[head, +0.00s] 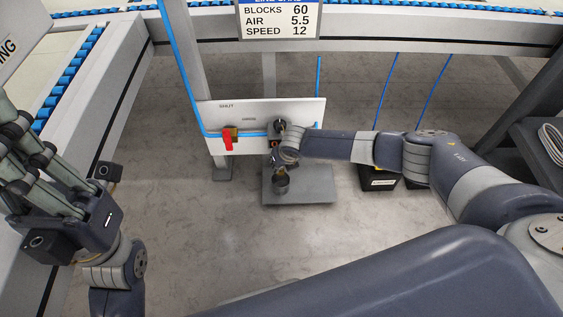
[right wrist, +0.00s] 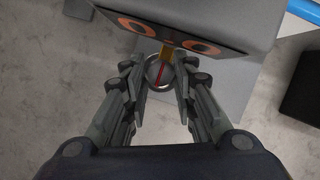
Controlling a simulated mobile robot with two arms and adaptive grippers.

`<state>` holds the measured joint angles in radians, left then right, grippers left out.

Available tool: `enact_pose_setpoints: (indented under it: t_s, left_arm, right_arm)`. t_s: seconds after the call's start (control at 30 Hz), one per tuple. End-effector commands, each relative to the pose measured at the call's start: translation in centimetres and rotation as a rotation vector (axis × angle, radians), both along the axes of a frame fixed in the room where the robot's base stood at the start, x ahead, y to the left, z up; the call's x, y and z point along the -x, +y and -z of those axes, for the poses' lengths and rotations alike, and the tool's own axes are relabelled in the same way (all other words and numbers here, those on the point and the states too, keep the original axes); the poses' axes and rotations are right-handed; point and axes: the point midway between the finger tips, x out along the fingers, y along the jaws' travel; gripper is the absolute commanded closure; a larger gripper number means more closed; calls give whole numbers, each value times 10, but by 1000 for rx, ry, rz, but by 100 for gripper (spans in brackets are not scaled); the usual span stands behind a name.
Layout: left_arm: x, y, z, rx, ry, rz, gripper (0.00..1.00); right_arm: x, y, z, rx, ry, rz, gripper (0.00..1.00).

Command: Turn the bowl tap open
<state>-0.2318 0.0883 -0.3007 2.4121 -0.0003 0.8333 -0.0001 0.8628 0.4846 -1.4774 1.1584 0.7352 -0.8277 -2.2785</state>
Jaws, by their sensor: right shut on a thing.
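The bowl tap (right wrist: 161,70), a thin red handle below a brass stem (right wrist: 167,54), shows between the fingertips in the right wrist view. My right gripper (right wrist: 160,84) is shut on the tap, with one finger on each side of it. A round metal rim shows behind the handle. In the head view my right wrist covers most of the tap, in front of the white panel (head: 305,109). A small dark cup (head: 281,186) shows just below. My left gripper (head: 28,165) is at the left edge, away from the panel; its fingertips are not clearly seen.
A red lever (head: 228,140) sits on the panel's left part, under the word SHUT, on a blue air line. A grey base plate (head: 312,187) lies below the panel. A black box (head: 380,178) stands right of it. Conveyor frames run along the left and back.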

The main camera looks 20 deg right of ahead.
Motion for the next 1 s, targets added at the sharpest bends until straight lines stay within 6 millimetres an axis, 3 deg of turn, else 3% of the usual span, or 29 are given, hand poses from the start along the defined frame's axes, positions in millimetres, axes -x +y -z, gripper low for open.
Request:
enact_pose_setpoints:
  t_s: [0.07,0.1,0.2,0.67,1.0]
  left_arm:
    - [0,0,0,0,0,0,100]
    - [0,0,0,0,0,0,100]
    - [0,0,0,0,0,0,100]
    - [-1,0,0,-3,2,-1,100]
    - [-1,0,0,-2,2,0,100]
  right_arm:
    - [0,-1,0,2,0,1,98]
    - [0,-1,0,1,0,2,72]
    - [0,-1,0,1,0,2,54]
    - [2,-1,-6,0,-1,0,54]
    - [19,-3,-50,0,-2,0,54]
